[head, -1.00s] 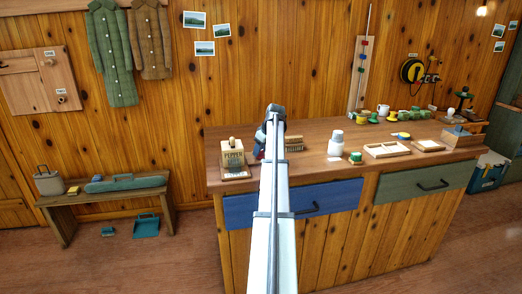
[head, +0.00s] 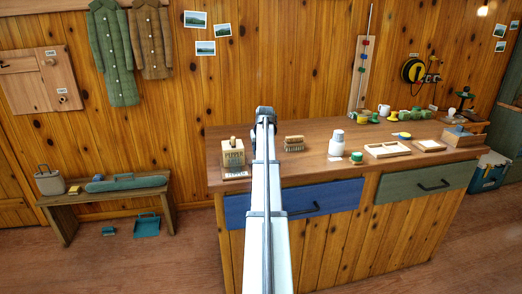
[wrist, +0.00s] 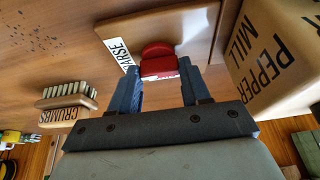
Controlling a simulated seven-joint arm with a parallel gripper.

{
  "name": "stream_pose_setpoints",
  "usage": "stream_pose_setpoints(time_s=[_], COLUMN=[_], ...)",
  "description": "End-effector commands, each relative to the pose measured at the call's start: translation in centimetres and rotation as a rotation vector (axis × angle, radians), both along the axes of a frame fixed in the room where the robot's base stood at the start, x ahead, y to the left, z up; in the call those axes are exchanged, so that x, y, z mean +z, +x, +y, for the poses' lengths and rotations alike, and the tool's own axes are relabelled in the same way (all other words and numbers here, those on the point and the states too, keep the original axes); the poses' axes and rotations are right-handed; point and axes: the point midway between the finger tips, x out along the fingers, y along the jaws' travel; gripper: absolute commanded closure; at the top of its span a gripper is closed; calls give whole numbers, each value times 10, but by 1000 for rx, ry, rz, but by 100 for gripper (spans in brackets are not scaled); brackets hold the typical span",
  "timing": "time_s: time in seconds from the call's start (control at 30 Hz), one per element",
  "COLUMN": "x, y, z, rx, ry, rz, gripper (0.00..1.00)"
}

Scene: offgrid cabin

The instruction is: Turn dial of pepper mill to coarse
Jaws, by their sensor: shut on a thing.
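The pepper mill is a wooden block lettered "PEPPER MILL" (wrist: 275,60) at the right of the wrist view. It also stands at the left end of the counter in the head view (head: 233,155). In the head view my own arm hides the gripper and the dial.
A brush lettered "CRUMBS" (wrist: 68,103) lies near my gripper; it is right of my arm in the head view (head: 293,144). A white bottle (head: 336,142), a green-and-yellow piece (head: 357,158) and a wooden tray (head: 387,149) stand farther right on the counter.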

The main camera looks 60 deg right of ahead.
Motion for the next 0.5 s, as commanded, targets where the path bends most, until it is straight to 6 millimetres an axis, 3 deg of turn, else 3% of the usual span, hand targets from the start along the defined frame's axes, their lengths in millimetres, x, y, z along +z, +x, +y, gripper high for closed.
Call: stream_pose_setpoints(time_s=[0.47, 0.5], x=[0, 0], y=[0, 0], z=[0, 0], rx=[-17, -16], ry=[0, 0], rz=[0, 0], gripper=[84, 51])
